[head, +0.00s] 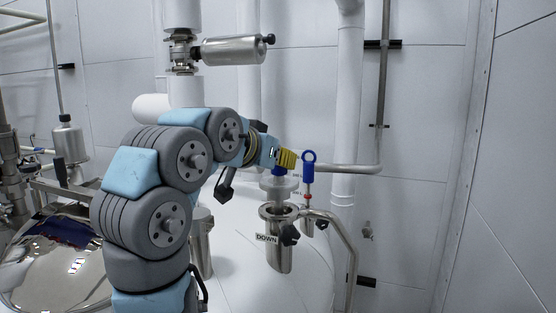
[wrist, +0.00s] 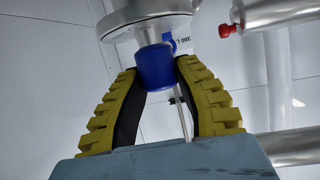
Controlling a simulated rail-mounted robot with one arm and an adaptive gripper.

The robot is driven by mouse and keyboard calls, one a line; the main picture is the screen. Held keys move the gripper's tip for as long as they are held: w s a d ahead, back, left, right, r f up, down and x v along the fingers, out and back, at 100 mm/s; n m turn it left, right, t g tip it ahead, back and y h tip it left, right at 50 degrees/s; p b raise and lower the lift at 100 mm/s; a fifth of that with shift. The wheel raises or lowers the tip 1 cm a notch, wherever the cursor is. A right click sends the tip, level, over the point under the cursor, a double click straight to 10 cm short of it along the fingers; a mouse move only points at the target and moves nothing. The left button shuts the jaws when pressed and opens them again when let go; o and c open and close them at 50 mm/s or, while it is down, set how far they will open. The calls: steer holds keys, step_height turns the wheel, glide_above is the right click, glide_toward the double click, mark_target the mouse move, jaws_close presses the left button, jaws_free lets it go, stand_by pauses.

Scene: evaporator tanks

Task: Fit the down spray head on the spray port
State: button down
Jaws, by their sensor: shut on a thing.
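My gripper (head: 284,160) has its yellow fingers shut on the blue grip of a spray head (head: 278,187), which has a pale round flange. In the wrist view the fingers (wrist: 157,72) press the blue grip from both sides, and the metal flange (wrist: 150,18) shows beyond it. The spray head hangs upright over an open metal holder labelled DOWN (head: 277,255). I cannot tell whether its lower end is inside the holder's mouth. I cannot make out the spray port in either view.
A second blue ring-topped handle (head: 308,167) stands close behind at right, beside the spray head. A bent pipe (head: 344,240) runs right of the holder. A shiny domed vessel (head: 60,255) is at lower left. A white vertical pipe (head: 347,100) stands behind.

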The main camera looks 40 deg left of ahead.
mark_target(275, 183)
steer(key=shift+f+b, duration=2.35)
steer(key=shift+f, duration=0.2)
stand_by(0.4)
steer(key=c, duration=0.8)
jaws_free()
steer(key=shift+s, duration=0.1)
steer(key=shift+v, duration=3.65)
